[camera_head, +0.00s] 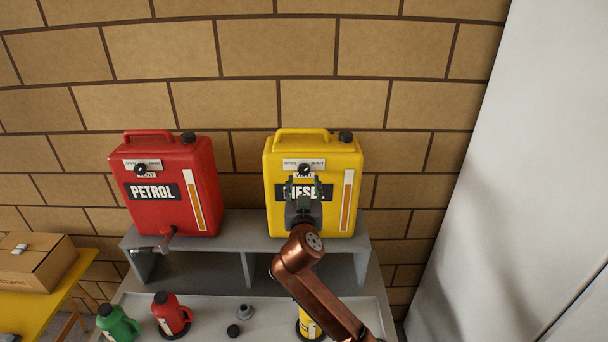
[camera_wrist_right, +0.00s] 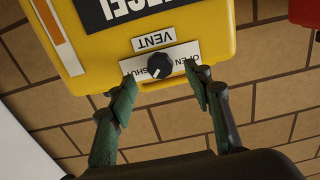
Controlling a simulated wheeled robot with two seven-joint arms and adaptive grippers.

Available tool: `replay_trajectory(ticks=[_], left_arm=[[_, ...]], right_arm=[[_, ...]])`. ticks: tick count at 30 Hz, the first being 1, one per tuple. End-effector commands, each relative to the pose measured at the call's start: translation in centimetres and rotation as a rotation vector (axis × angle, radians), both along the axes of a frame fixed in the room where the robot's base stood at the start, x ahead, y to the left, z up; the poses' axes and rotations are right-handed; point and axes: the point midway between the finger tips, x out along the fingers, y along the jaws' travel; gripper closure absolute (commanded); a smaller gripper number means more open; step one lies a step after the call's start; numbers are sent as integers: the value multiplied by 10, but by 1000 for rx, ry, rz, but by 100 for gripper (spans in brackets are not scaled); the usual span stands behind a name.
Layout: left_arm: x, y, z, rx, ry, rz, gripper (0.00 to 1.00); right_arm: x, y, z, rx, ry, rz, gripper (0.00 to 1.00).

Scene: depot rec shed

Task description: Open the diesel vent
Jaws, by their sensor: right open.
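The yellow DIESEL can (camera_head: 314,150) stands upright on the grey shelf. Its black vent knob (camera_head: 305,170) sits on a white plate marked OPEN at left and SHUT at right. In the right wrist view the can is upside down, and the vent knob (camera_wrist_right: 160,67) shows a pale mark that seems to point toward the SHUT side. My right gripper (camera_head: 303,184) is in front of the can, just below the knob, covering part of the DIESEL label. Its fingers (camera_wrist_right: 160,74) are open, one on each side of the knob in that view, with no visible contact. My left gripper is not in view.
A red PETROL can (camera_head: 170,185) with its own vent knob stands left on the grey shelf (camera_head: 240,222). Below are small green (camera_head: 118,322) and red (camera_head: 170,314) containers and a partly hidden yellow one. A cardboard box (camera_head: 38,262) sits far left. A pale panel rises at right.

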Motion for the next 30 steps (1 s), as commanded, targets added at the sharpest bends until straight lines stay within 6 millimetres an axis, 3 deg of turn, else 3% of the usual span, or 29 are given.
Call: replay_trajectory(ticks=[3, 9, 20, 30], left_arm=[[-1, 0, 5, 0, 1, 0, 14], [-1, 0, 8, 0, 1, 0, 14], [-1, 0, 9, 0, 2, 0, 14], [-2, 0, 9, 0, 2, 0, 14]], right_arm=[[20, -1, 2, -4, 1, -2, 54], [43, -1, 0, -2, 2, -1, 54], [49, 0, -1, 1, 2, 0, 54], [49, -1, -1, 0, 2, 0, 76]])
